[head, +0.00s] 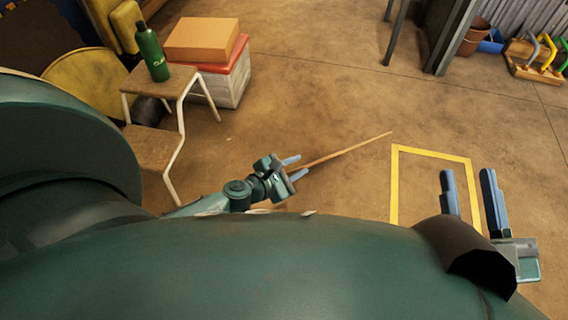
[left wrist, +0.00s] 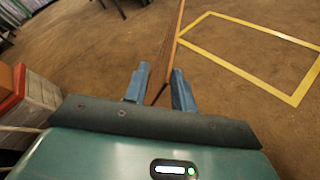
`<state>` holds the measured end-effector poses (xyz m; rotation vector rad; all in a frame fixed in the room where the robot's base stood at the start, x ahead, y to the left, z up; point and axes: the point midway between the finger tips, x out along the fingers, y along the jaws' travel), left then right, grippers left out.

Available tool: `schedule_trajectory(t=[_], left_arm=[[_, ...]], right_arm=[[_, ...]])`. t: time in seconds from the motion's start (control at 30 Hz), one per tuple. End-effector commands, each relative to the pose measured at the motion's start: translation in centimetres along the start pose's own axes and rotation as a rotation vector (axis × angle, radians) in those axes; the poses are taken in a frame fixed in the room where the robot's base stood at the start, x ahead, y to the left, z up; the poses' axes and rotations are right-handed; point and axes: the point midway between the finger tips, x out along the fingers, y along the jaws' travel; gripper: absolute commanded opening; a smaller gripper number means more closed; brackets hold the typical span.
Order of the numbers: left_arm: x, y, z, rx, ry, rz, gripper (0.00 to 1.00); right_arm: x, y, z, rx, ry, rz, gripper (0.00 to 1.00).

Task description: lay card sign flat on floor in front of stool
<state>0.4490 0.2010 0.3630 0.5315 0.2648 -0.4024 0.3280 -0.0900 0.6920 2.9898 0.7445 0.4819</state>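The card sign (head: 345,152) shows in the head view as a thin brown strip, seen nearly edge-on. It also shows in the left wrist view (left wrist: 170,45), its near end between the fingers. My left gripper (head: 295,167) is at this near end, its two blue fingers apart on either side of the card. In the left wrist view my left gripper (left wrist: 160,88) shows gaps beside the card. I cannot tell whether the card touches the floor. My right gripper (head: 468,190) is open and empty at the lower right. The wooden-topped stool (head: 180,80) stands at upper left.
A green bottle (head: 152,55) stands on the stool. A crate with a red lid (head: 228,80) and a cardboard box (head: 202,38) stand beside it. A yellow taped rectangle (head: 430,152) marks the floor at right. Open floor (head: 310,80) lies between.

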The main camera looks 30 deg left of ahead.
Motion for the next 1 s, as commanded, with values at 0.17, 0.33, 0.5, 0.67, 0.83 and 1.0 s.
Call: schedule_trajectory(t=[0.17,0.33,0.5,0.67,0.83,1.0], left_arm=[[-3.3,0.0,0.0,-0.002,0.001,0.0,0.26],[-4.8,0.0,0.0,-0.001,0.0,-0.001,0.26],[-5.2,0.0,0.0,0.0,-0.001,0.0,0.26],[-5.2,0.0,0.0,0.0,-0.001,0.0,0.26],[-5.1,0.0,0.0,-0.001,-0.001,0.0,0.26],[-5.3,0.2,0.4,0.0,-0.001,0.0,0.26]], right_arm=[[-0.5,-0.3,0.6,0.032,-0.052,0.005,0.36],[-0.6,-0.4,0.8,0.039,-0.067,0.007,0.36],[-0.6,-0.4,0.9,0.04,-0.07,0.007,0.36],[-0.6,-0.4,0.9,0.039,-0.07,0.007,0.36],[-0.6,-0.4,0.9,0.039,-0.07,0.007,0.36],[-0.6,-0.4,0.6,0.043,-0.073,0.008,0.36]])
